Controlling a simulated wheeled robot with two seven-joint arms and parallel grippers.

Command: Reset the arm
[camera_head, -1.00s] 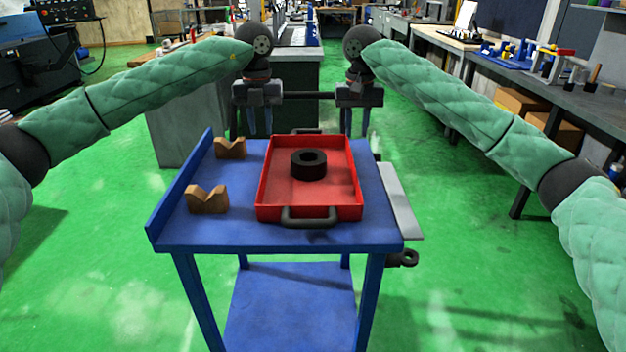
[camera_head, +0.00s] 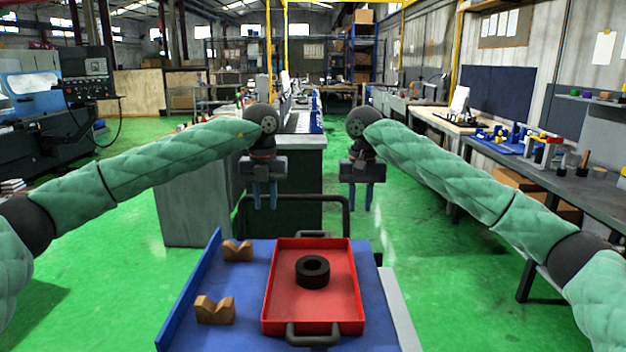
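My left gripper (camera_head: 265,196) hangs pointing down in the head view, with a gap between its two blue-grey fingers and nothing between them. My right gripper (camera_head: 361,198) hangs likewise at about the same height, also open and empty. Both are in front of me, above the cart's far end in the picture and apart from the tray. My two green padded arms reach in from the left and right sides.
A blue cart (camera_head: 250,338) holds a red tray (camera_head: 314,308) with a black ring (camera_head: 312,270) inside. Two brown V-blocks (camera_head: 237,251) (camera_head: 214,311) stand left of the tray. A grey workbench (camera_head: 570,190) runs along the right. Green floor is clear on both sides.

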